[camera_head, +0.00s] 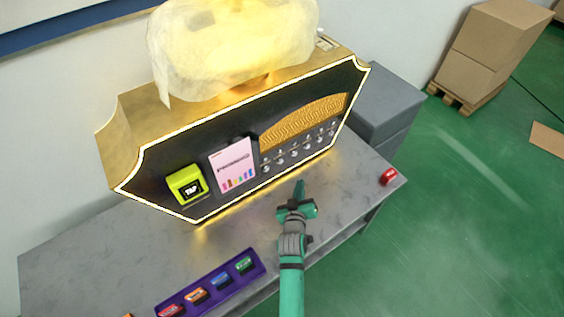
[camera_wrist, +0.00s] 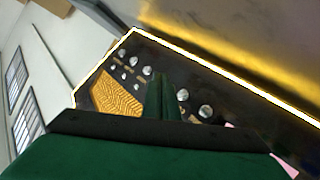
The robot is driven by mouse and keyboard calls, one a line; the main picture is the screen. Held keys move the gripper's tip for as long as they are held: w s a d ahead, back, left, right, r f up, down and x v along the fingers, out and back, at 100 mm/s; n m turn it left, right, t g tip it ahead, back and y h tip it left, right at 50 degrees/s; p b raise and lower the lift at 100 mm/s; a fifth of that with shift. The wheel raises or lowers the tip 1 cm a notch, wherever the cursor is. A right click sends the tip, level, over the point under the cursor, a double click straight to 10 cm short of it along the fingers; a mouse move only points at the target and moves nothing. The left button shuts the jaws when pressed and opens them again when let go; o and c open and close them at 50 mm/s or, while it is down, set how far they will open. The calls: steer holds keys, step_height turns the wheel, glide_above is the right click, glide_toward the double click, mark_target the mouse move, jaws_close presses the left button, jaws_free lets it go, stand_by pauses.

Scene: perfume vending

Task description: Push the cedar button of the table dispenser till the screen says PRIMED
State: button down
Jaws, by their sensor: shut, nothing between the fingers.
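The table dispenser (camera_head: 150,170) is a gold cabinet with a black, light-edged front on a grey table. Its pink screen (camera_head: 234,165) shows a dark heading too small to read and a row of coloured marks. Silver round buttons (camera_head: 294,153) sit in rows right of the screen; their labels are too small to tell which is cedar. My green gripper (camera_head: 299,187) is shut and empty, in front of and below the buttons. In the wrist view the fingers (camera_wrist: 162,82) point at the button panel, covering part of it, with silver buttons (camera_wrist: 183,94) on both sides.
A yellow-green TAP reader (camera_head: 187,185) is left of the screen. A purple tray (camera_head: 222,292) with several coloured items lies at the table's front. A red object (camera_head: 388,177) sits at the right table corner. A grey cabinet (camera_head: 385,105) stands behind; cardboard boxes (camera_head: 490,45) are further back.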

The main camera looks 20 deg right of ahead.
mark_target(281, 162)
steer(key=shift+w, duration=0.15)
steer(key=w+a, duration=0.3)
steer(key=w, duration=0.5)
steer(key=shift+a, duration=0.15)
steer(key=shift+s, duration=0.1)
stand_by(0.6)
steer(key=shift+w, duration=0.25)
steer(key=shift+s, duration=0.15)
stand_by(0.6)
